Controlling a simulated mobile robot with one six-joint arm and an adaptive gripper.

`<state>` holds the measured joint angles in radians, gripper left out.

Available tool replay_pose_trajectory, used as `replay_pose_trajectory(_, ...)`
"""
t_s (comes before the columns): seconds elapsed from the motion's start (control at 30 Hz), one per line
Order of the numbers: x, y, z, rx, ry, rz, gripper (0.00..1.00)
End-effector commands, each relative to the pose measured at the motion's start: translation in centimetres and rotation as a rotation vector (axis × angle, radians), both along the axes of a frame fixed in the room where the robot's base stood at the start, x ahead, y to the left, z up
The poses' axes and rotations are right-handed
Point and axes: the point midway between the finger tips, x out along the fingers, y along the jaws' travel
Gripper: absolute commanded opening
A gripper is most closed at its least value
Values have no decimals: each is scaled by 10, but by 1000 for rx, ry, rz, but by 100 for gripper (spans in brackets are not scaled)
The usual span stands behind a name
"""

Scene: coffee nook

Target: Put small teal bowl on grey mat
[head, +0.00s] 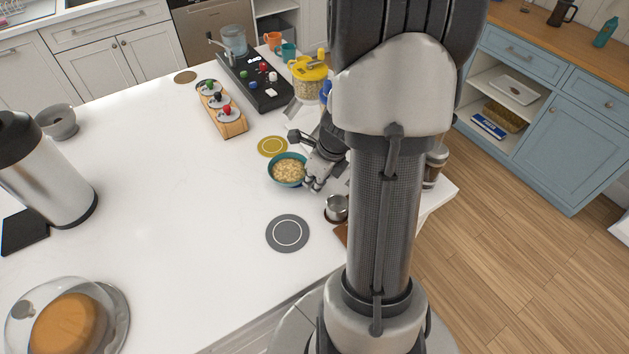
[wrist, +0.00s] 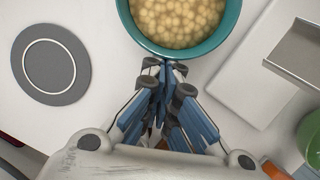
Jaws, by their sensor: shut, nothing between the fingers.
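The small teal bowl (head: 288,183) stands upright on the white counter, filled with pale round pieces. In the wrist view the teal bowl (wrist: 214,44) is cut off by the top edge. The grey mat (head: 269,233) is a round disc with a white ring, bare, in front of the bowl in the head view; it shows at the left in the wrist view (wrist: 75,90). My gripper (head: 312,184) is shut and empty, right beside the bowl's near rim. Its fingertips (wrist: 164,66) reach the rim in the wrist view; I cannot tell whether they touch it.
A yellow mat (head: 272,146) lies behind the bowl. A metal cup (head: 336,208) stands close to my gripper. A wooden rack (head: 222,111), a yellow-lidded jar (head: 308,80) and a steel urn (head: 47,172) stand farther off. The counter left of the grey mat is clear.

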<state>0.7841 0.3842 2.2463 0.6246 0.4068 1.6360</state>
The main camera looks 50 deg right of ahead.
Motion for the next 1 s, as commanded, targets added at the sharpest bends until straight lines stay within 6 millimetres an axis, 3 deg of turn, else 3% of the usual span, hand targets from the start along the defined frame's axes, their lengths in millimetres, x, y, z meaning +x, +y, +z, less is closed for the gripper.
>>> replay_pose_trajectory(0.3,19,3,2,0,0,2,0)
replay_pose_trajectory(0.67,18,3,1,0,-1,0,0)
replay_pose_trajectory(1.0,16,-2,29,1,-1,2,0)
